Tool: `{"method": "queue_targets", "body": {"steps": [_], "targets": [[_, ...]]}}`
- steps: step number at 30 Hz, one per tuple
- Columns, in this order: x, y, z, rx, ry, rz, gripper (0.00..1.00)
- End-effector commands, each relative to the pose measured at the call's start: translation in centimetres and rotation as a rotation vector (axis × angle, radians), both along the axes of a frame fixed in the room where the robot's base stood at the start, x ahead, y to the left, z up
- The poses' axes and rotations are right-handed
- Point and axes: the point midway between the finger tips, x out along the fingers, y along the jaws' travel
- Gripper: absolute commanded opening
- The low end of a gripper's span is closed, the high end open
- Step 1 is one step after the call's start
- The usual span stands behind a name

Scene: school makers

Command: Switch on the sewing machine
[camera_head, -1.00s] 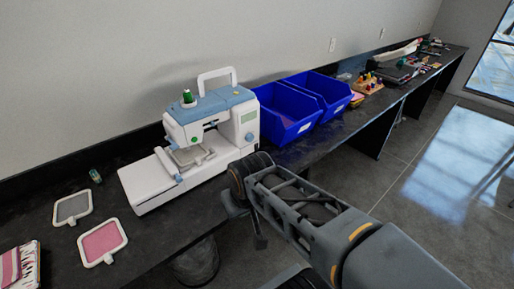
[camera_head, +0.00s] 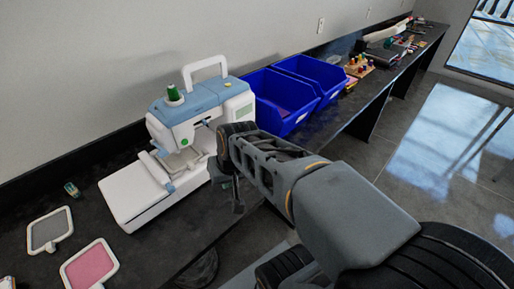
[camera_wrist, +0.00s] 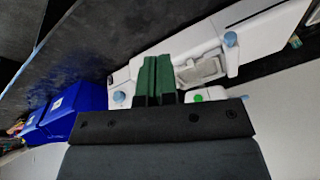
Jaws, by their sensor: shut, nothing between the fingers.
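The white and light-blue sewing machine (camera_head: 196,107) stands upright on the dark bench, with its handle raised and a green thread spool (camera_head: 173,93) on top. A round green button (camera_head: 185,142) is on its front, and it also shows in the wrist view (camera_wrist: 197,98). My gripper (camera_wrist: 156,75) is shut and empty, its green fingers together just left of the button in the wrist view. The fingers overlap the machine there; I cannot tell whether they touch it. In the head view my arm hides part of the machine's right end.
Two blue bins (camera_head: 270,102) stand right of the machine on the bench (camera_head: 165,225). Grey and pink hoops (camera_head: 90,266) lie left, near a small green spool (camera_head: 71,189). Several small items sit far along the bench. The floor (camera_head: 420,140) at right is clear.

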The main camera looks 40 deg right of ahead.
Motion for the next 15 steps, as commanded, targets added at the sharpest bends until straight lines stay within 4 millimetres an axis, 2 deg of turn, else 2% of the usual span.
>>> {"method": "queue_targets", "body": {"steps": [1, 5, 7, 10, 12, 15], "targets": [[1.7, -1.5, -1.6, 0.062, 0.006, -0.097, 0.00], [6.2, -6.6, -3.9, 0.250, -0.022, -0.367, 0.00], [8.3, -10.1, -5.1, 0.344, -0.053, -0.510, 0.00], [10.3, -15.4, -6.9, 0.459, -0.106, -0.697, 0.00], [11.1, -19.0, -8.0, 0.524, -0.145, -0.809, 0.00], [11.5, -23.1, -9.3, 0.593, -0.196, -0.931, 0.00]]}}
